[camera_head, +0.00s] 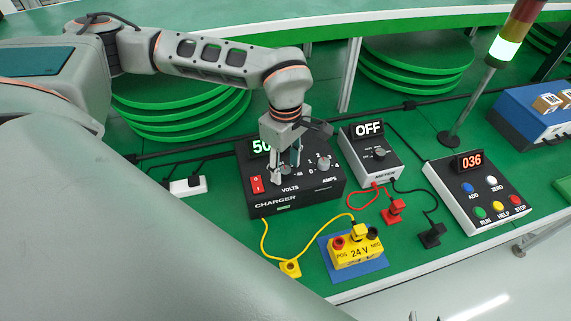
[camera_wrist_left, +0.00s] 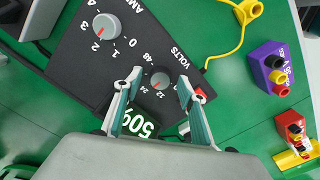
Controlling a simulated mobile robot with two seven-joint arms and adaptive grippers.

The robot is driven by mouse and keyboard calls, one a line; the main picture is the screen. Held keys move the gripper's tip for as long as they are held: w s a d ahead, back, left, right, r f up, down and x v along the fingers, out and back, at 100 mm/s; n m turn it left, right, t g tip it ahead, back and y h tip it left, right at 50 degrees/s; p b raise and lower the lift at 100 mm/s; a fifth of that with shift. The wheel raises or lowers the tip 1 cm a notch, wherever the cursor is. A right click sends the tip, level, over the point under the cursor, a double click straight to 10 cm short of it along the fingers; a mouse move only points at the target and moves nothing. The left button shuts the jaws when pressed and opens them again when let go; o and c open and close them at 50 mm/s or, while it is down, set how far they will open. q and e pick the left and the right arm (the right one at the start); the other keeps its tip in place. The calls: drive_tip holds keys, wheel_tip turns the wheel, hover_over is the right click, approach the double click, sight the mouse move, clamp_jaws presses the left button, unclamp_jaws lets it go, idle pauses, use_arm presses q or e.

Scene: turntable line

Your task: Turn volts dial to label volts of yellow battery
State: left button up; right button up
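The black charger (camera_head: 315,190) stands on the green table, with VOLTS and AMPS dials and a lit display. My left gripper (camera_head: 287,172) points down over its VOLTS side and hides the volts dial in the head view. In the left wrist view the grey volts dial (camera_wrist_left: 160,81) sits between the two open fingers (camera_wrist_left: 161,84), with a gap on each side. Its exact pointer setting is hard to read. The yellow battery (camera_head: 357,258), labelled 24 V, stands on a blue mat (camera_head: 376,270).
The meter (camera_head: 370,155) reads OFF. A button box (camera_head: 470,190) shows 036. Yellow, red and black leads lie around the battery. The wrist view shows a purple block (camera_wrist_left: 268,72) and a red block (camera_wrist_left: 290,128). The amps dial (camera_wrist_left: 107,27) is close by.

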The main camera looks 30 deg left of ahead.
sight(286, 170)
use_arm(q)
wheel_tip(286, 170, up, 12)
idle(0.6)
idle(0.5)
